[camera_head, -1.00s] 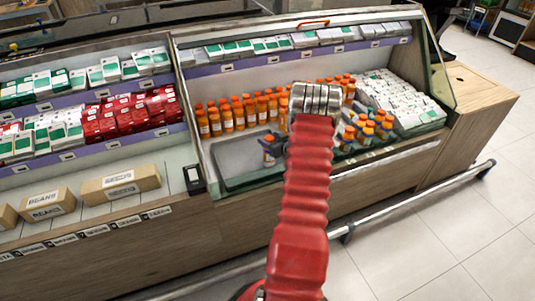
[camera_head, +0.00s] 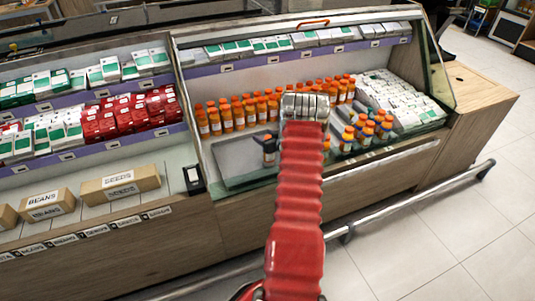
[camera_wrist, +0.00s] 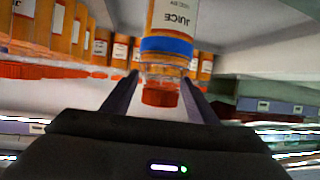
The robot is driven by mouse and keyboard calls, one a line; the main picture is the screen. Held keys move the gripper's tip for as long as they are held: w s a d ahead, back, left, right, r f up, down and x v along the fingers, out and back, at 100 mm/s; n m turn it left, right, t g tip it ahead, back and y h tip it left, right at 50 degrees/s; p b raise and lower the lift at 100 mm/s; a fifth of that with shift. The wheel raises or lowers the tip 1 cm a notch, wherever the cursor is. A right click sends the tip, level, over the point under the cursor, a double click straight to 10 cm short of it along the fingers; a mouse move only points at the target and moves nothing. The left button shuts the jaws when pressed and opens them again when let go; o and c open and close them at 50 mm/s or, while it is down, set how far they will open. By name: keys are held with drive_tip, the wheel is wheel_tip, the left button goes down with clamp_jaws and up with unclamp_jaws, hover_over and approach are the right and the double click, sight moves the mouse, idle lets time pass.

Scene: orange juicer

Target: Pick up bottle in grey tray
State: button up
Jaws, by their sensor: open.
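A juice bottle (camera_wrist: 170,20) with an orange cap and a blue band shows upside down in the wrist view, ahead of my gripper (camera_wrist: 160,80). The two dark fingers are spread apart, one on each side of the cap and neck in the picture. I cannot tell whether they touch the bottle. In the head view, a small bottle-like shape (camera_head: 268,147) with an orange top stands at the right of the grey tray (camera_head: 235,158).
Rows of orange bottles (camera_head: 228,116) stand behind the tray. Several blue-banded bottles (camera_head: 366,132) and white cartons (camera_head: 405,100) are to the right. The case has a glass side (camera_head: 438,60) and a front rail (camera_head: 380,160). The left of the tray looks clear.

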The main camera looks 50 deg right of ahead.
drive_tip(key=shift+c, duration=0.7)
clamp_jaws()
